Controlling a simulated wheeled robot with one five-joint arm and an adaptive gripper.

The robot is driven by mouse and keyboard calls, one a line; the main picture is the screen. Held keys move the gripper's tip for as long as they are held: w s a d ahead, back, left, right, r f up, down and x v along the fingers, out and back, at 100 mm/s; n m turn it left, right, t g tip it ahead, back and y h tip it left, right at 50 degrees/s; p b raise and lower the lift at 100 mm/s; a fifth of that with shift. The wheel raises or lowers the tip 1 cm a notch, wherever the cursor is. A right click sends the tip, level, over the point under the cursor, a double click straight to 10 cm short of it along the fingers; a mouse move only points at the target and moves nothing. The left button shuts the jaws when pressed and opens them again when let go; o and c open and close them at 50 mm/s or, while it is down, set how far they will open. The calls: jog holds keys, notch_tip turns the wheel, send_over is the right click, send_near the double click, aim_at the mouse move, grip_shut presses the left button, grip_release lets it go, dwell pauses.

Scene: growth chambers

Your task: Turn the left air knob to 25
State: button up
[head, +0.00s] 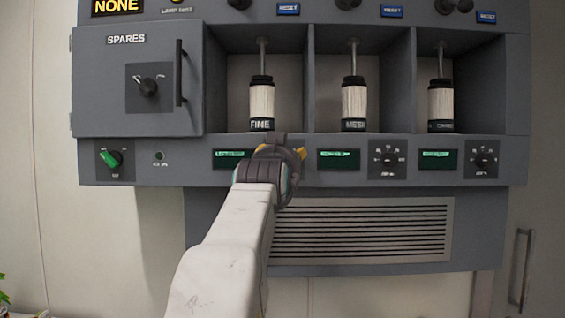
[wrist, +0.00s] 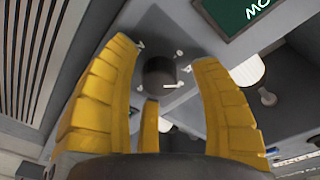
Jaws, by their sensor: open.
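The left air knob (wrist: 160,71) shows in the wrist view as a dark round knob on a grey panel with small white scale marks around it. In the head view, my gripper (head: 276,152) is at the panel's lower strip, under the left bay, and hides the left knob.
Two similar knobs stand to the right, the middle one (head: 388,160) and the right one (head: 482,160). Green displays (head: 339,160) sit beside them. A green-handled switch (head: 110,158) is at far left. A vent grille (head: 360,230) lies below; canisters (head: 354,100) hang above.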

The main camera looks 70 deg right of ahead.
jog(key=shift+a, duration=0.15)
jog(key=v, duration=1.1)
jog(key=shift+s+a, duration=0.2)
jog(key=shift+a, duration=0.15)
dwell(0.4)
